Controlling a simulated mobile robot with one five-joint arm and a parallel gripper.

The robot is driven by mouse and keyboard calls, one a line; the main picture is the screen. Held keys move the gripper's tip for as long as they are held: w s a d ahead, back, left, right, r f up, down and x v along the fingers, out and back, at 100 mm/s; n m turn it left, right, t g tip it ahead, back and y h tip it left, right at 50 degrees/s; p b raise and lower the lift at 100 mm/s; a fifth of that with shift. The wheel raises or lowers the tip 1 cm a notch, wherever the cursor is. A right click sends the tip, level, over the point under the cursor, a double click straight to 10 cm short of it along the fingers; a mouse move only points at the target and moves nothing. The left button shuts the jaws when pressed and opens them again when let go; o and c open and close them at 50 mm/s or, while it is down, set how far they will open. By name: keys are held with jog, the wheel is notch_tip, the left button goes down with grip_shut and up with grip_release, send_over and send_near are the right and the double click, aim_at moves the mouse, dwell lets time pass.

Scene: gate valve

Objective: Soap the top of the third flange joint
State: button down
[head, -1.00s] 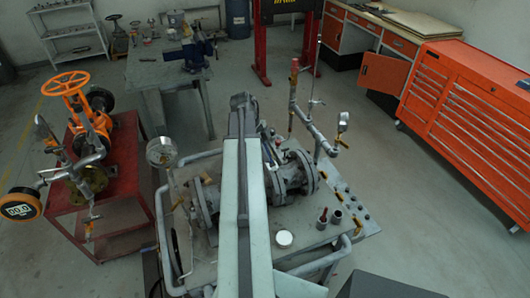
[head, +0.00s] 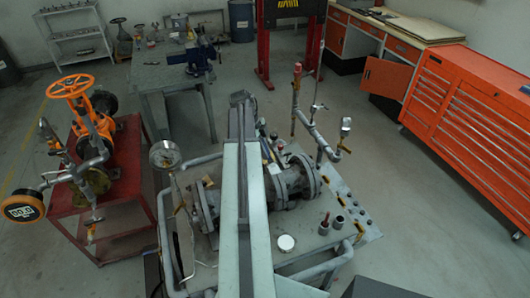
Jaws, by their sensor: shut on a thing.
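A grey flanged pipe run lies along the bench in the head view. One flange joint (head: 204,207) shows left of my arm and another (head: 304,178) shows at the right end. My raised arm covers the middle of the run, so any joint there is hidden, and I cannot tell which joint is the third. A small round pot with a white top (head: 285,243) stands on the bench in front of the pipe. My gripper is hidden behind my arm, so its hold and its distance from the flanges do not show.
A pressure gauge (head: 165,155) stands left, and upright pipework (head: 297,100) rises behind right. A red cart (head: 115,205) with an orange valve is left. Floor is clear right.

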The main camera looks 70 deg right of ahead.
jog(key=shift+r+p, duration=2.4)
jog(key=shift+r, duration=0.35)
notch_tip(320, 180, up, 3)
jog(key=p, duration=0.3)
jog(key=shift+r, duration=0.1)
jog(key=shift+f, duration=0.2)
